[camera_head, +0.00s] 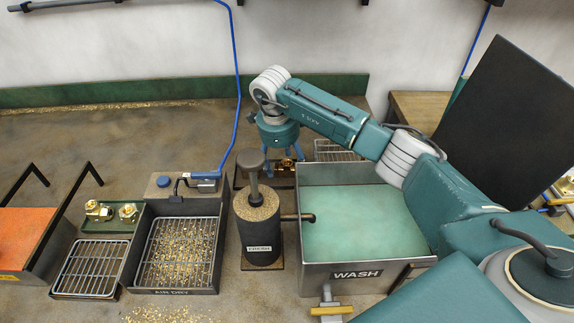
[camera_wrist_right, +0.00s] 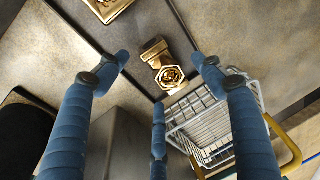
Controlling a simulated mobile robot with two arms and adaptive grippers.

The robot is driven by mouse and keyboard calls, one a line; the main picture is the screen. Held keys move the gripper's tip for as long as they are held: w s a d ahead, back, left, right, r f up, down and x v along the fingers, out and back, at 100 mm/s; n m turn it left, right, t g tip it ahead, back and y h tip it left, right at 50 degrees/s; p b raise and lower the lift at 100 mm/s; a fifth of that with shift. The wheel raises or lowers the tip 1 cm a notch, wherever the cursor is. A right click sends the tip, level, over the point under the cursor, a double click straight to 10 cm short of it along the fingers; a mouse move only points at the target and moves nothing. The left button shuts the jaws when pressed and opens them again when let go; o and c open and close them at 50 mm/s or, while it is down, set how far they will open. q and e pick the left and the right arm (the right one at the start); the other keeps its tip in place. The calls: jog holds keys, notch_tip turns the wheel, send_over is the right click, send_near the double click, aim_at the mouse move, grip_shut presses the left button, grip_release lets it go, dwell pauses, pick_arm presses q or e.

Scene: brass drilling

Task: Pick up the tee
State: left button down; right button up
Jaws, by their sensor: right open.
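My right gripper (camera_head: 280,155) reaches down behind the wash tank, over a dark tray (camera_head: 243,178). Its blue fingers are spread and empty. In the right wrist view, a brass fitting with a hexagonal end (camera_wrist_right: 164,66) lies below and between the spread fingertips (camera_wrist_right: 161,78), apart from them. It looks like the tee, though its full shape cannot be told from this angle. In the head view the brass (camera_head: 285,166) shows only in part, below the fingers. My left gripper is not in view.
The wash tank (camera_head: 312,278) stands in front of my right arm. A dark cylinder with a handle (camera_head: 262,238) is at its left. A wire basket (camera_wrist_right: 205,125) lies close to the fitting. Another brass piece (camera_wrist_right: 107,8) is at the top edge. Two brass fittings (camera_head: 98,210) sit on a green tray.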

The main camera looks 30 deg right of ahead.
jog(key=shift+d+f, duration=0.2)
jog(key=shift+f, duration=0.6)
grip_shut()
jog(key=shift+r, duration=0.1)
jog(key=shift+w+r, duration=0.1)
